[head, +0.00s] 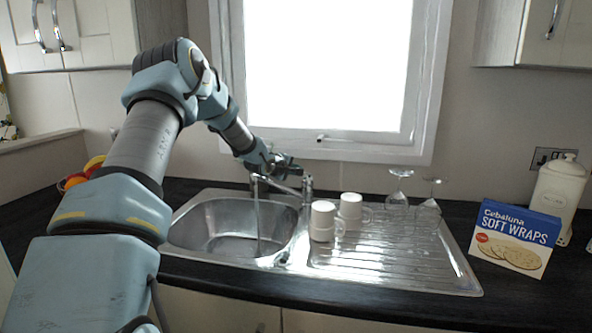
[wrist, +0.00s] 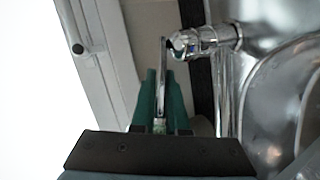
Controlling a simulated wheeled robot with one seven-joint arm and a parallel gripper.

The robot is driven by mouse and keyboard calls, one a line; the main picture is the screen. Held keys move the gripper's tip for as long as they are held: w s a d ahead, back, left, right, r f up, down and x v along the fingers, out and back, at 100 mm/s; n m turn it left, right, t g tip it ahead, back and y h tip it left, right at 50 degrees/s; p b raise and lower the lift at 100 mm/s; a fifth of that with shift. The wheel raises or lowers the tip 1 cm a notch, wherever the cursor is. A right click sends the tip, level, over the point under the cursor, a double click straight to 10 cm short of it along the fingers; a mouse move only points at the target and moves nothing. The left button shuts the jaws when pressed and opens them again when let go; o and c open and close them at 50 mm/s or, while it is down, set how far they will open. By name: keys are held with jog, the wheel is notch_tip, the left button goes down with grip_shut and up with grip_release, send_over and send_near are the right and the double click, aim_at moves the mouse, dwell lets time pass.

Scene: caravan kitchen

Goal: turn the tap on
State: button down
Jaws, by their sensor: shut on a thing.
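The chrome tap (head: 307,186) stands at the back edge of the steel sink (head: 185,222), and its spout reaches left over the bowl. A thin stream of water (head: 257,222) falls from the spout into the bowl. My gripper (head: 292,168) is just above and behind the spout, beside the top of the tap. In the wrist view, the green fingers of my gripper (wrist: 160,97) are shut on the tap's thin lever (wrist: 163,60), which sticks out between them. The tap body (wrist: 205,38) is to the right of the fingers there. The exact contact is small and partly hidden.
Two white mugs (head: 322,222) and upturned glasses (head: 428,212) stand on the drainer (head: 385,262), close right of the tap. A blue wraps box (head: 512,238) and a cream canister (head: 560,195) are farther right. The window frame (head: 340,150) is right behind my gripper.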

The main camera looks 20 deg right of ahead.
jog(key=shift+d+r, duration=0.1)
jog(key=shift+r, duration=0.05)
jog(key=c, duration=0.9)
grip_release()
jog(key=b+v, duration=0.3)
jog(key=v, duration=0.7)
jog(key=shift+s+a+r, duration=0.1)
jog(key=shift+s+a, duration=0.15)
jog(key=shift+a, duration=0.05)
